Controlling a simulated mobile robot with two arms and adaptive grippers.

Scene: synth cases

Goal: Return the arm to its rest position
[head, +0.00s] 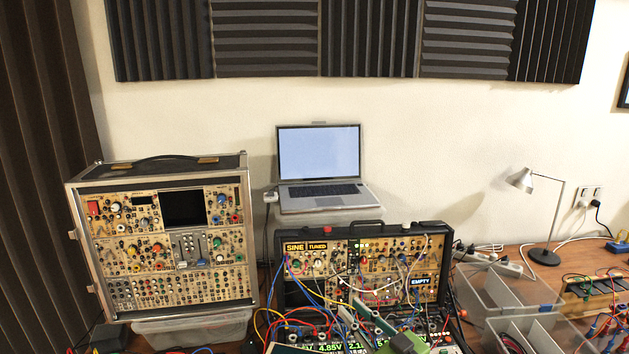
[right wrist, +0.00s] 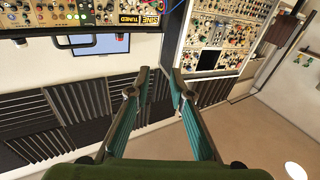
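My right gripper (head: 357,310) shows at the bottom centre of the head view, in front of the lower part of the black synth case (head: 447,262). In the right wrist view, the two teal-padded fingers of the right gripper (right wrist: 158,72) stand apart with nothing between them. The wrist picture is upside down, with the case's SINE and TUNED labels (right wrist: 140,19) at its top edge. My left gripper is in neither view.
A tall silver-edged synth case (head: 75,240) stands at left on a clear plastic bin (head: 190,330). An open laptop (head: 320,165) is behind. Patch cables (head: 300,325) crowd the front. Clear bins (head: 500,290), a desk lamp (head: 545,257) and a cabled wooden module (head: 595,285) are at right.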

